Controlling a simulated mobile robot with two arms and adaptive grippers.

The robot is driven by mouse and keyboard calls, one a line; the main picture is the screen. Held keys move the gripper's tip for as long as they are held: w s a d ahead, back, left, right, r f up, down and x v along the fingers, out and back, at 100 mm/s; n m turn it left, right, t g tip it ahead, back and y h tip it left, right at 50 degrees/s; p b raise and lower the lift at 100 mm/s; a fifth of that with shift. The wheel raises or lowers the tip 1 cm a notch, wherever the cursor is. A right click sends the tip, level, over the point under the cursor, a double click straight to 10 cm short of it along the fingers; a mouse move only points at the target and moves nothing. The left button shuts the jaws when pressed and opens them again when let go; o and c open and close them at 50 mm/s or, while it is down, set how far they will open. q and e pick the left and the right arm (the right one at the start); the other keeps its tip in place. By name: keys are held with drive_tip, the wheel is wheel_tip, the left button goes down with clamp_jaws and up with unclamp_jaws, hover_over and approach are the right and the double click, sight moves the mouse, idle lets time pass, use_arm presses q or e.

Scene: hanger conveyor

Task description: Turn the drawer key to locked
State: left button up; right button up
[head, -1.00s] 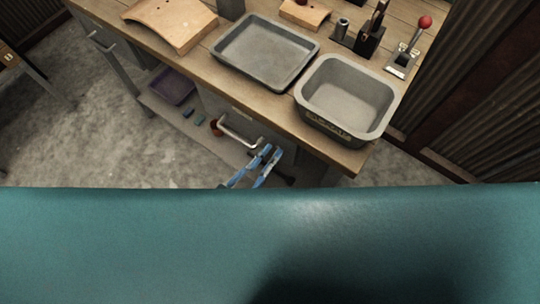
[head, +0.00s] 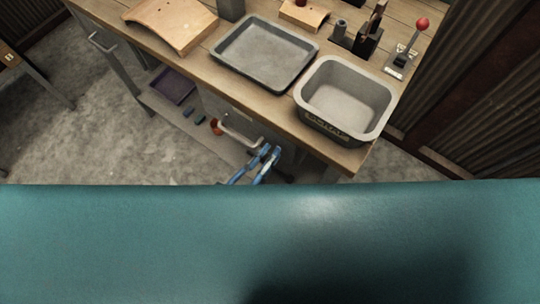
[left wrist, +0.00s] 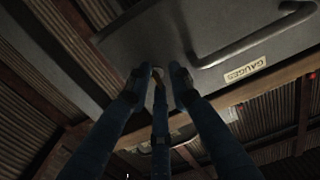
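The drawer front (left wrist: 150,35) is a dark grey panel with a bar handle (left wrist: 258,42) and a label reading GAUGES (left wrist: 245,70). In the head view the handle (head: 240,133) shows below the bench edge. My left gripper (head: 268,152) has blue fingers and is just right of the handle. My right gripper is not in view.
The wooden bench (head: 200,75) above carries a grey tray (head: 222,62) and a deep grey bin (head: 310,85). A red-knobbed lever (head: 422,23) stands at the back right. A lower shelf holds a purple tray (head: 174,86). Concrete floor (head: 80,130) is open at left.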

use_arm(q)
drive_tip(key=v, duration=1.2)
idle(0.3)
drive_tip(key=a+f+n+g+y, duration=0.1)
drive_tip(key=a+f+g+y, duration=0.4)
drive_tip(key=f, duration=1)
drive_tip(key=a+f+n+y, duration=0.15)
drive_tip(key=a+f, duration=0.45)
drive_tip(key=f, duration=0.8)
drive_tip(key=s+a+f+n+g+y, duration=0.1)
drive_tip(key=s+f+g, duration=0.3)
drive_tip(key=s+f, duration=0.4)
drive_tip(key=s+a+f+n+g+y, duration=0.1)
drive_tip(key=s+a+f+g+y, duration=0.2)
drive_tip(key=s+f, duration=0.5)
drive_tip(key=shift+s+a+g, duration=0.65)
drive_tip(key=shift+s+g, duration=0.05)
drive_tip(key=shift+s, duration=0.1)
